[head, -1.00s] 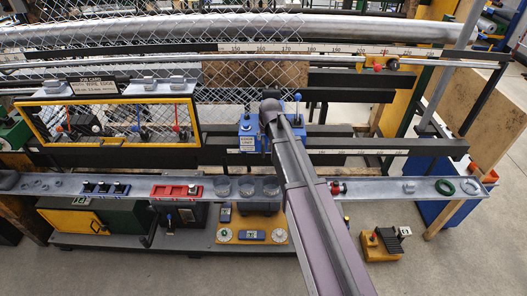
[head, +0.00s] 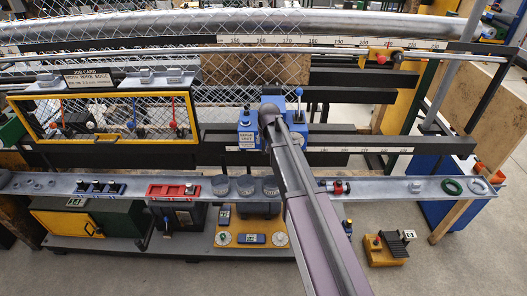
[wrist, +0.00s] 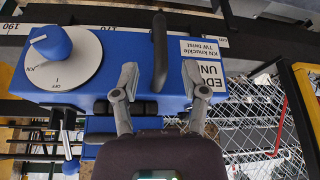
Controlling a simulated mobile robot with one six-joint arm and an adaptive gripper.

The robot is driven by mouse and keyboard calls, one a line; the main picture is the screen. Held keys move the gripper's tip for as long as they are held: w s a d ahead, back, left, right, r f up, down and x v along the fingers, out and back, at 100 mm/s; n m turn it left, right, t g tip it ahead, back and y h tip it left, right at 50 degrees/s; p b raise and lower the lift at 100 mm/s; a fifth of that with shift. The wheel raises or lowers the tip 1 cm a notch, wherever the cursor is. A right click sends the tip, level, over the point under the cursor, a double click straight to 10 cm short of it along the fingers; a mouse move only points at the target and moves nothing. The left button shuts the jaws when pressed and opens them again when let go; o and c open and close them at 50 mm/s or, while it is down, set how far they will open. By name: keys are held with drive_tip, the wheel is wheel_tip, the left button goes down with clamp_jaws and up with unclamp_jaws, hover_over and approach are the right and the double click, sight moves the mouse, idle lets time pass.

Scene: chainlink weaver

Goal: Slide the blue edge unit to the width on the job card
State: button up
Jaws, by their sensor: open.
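The blue edge unit (head: 247,134) sits on the dark lower rail, left of my arm in the head view. In the wrist view the blue edge unit (wrist: 100,85) shows a white dial with a blue knob (wrist: 50,42), a label and a black upright handle (wrist: 159,52). My gripper (wrist: 158,82) is open, its two fingers apart on either side of the handle's lower end; I cannot tell whether they touch the unit. The job card (head: 88,79) is at the upper left of the head view; its small figures are too blurred to read surely.
A width scale (head: 365,150) runs along the lower rail; figures 170 and 190 show in the wrist view. A grey shelf (head: 385,188) with tools and rings crosses in front. Wire mesh (wrist: 262,125) lies beside the unit. The rail right of the unit looks clear.

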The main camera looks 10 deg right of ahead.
sight(264, 145)
drive_tip(key=shift+b+x, duration=2.45)
drive_tip(key=shift+x, duration=0.5)
clamp_jaws()
